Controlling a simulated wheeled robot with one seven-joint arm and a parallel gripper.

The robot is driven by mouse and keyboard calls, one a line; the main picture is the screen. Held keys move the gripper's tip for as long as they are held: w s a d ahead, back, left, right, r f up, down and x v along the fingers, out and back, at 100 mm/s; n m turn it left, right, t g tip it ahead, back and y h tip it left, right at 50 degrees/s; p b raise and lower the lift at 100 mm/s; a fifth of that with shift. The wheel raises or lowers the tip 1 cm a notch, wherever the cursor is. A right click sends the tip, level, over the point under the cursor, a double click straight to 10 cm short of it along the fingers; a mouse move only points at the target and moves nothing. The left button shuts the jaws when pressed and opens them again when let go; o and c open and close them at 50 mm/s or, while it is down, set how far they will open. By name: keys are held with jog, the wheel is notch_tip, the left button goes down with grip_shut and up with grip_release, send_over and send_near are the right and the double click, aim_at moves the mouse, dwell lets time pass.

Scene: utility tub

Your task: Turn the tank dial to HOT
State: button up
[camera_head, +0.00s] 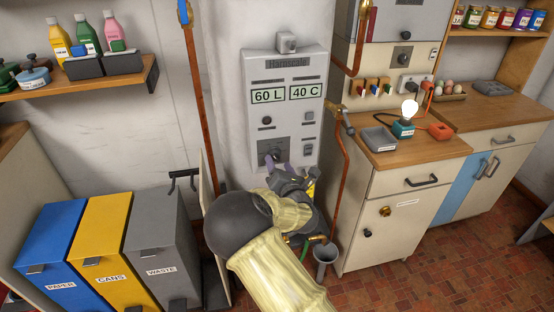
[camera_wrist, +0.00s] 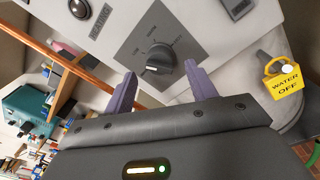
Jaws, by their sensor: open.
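The tank (camera_head: 285,75) is a light grey wall unit showing "60 L" and "40 C". Its dial (camera_head: 270,155) is a dark knob on a grey plate low on the front. In the wrist view the dial (camera_wrist: 158,54) has a white mark on its near edge and small labels around it, too small to read surely. My gripper (camera_head: 280,167) is in front of the dial. In the wrist view my gripper (camera_wrist: 161,80) is open and empty, its purple fingertips apart, with the dial between and just beyond them. I cannot tell whether they touch it.
A yellow "WATER OFF" tag (camera_wrist: 283,80) hangs right of the dial in the wrist view. Copper pipes (camera_head: 340,180) run beside the tank.

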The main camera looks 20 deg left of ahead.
aim_at(277, 159)
jog(key=shift+x, duration=1.5)
jog(key=c, duration=1)
jog(key=shift+o, duration=0.2)
